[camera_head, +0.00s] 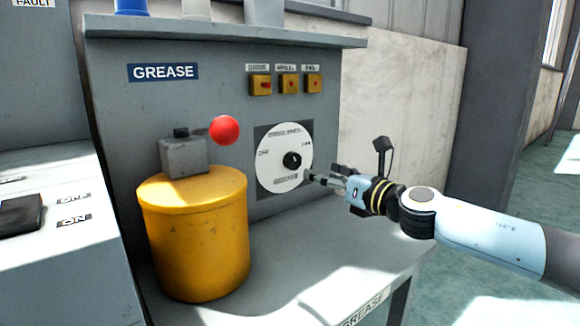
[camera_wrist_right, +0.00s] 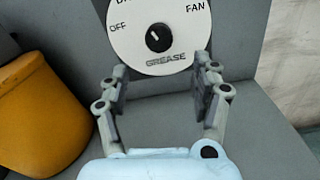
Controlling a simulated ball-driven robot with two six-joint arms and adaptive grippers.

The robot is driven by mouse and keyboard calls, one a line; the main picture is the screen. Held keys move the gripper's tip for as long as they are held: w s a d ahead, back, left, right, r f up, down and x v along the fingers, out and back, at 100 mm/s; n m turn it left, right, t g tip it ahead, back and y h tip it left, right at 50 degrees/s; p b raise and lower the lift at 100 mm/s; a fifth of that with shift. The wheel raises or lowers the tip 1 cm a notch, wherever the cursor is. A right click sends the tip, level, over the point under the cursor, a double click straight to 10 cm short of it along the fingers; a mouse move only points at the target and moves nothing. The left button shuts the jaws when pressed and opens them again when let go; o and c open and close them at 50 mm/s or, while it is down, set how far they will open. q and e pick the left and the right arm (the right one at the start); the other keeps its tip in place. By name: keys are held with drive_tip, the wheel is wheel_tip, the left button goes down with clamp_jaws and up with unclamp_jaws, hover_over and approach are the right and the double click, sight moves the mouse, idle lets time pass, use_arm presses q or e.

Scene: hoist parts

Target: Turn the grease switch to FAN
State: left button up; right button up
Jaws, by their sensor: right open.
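The grease switch is a white round dial (camera_head: 270,172) with a small black knob (camera_head: 292,160) on the grey panel. In the right wrist view the dial (camera_wrist_right: 135,48) reads OFF on the left, FAN at upper right and GREASE at the bottom; its top label is cut off. The knob (camera_wrist_right: 158,39) has a pale mark on its upper-left side, but its exact setting is hard to tell. My right gripper (camera_head: 318,177) is just right of the dial's lower edge in the head view. In the wrist view its fingers (camera_wrist_right: 160,92) are apart and empty, below the knob. My left gripper is out of view.
A yellow drum (camera_head: 195,245) with a grey block and red ball (camera_head: 224,130) stands left of the dial. Small yellow switches (camera_head: 289,84) sit above it. A shelf (camera_head: 220,32) overhangs the panel.

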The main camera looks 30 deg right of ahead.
sight(296, 163)
drive_tip(key=w, duration=0.1)
drive_tip(key=w+p, duration=0.1)
drive_tip(key=w, duration=0.1)
drive_tip(key=w+p, duration=0.1)
drive_tip(key=w, duration=0.1)
drive_tip(key=shift+w+a+r, duration=0.2)
drive_tip(key=shift+a+r, duration=0.1)
drive_tip(key=shift+r, duration=0.05)
drive_tip(key=w, duration=0.3)
drive_tip(key=shift+w+a+f, duration=0.1)
drive_tip(key=shift+w+f, duration=0.2)
drive_tip(key=shift+w, duration=0.55)
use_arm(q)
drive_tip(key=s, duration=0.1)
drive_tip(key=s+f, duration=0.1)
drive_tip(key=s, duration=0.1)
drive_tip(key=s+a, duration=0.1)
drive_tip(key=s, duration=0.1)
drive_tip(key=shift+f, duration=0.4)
use_arm(e)
drive_tip(key=shift+c, duration=0.2)
drive_tip(key=c, duration=1.1)
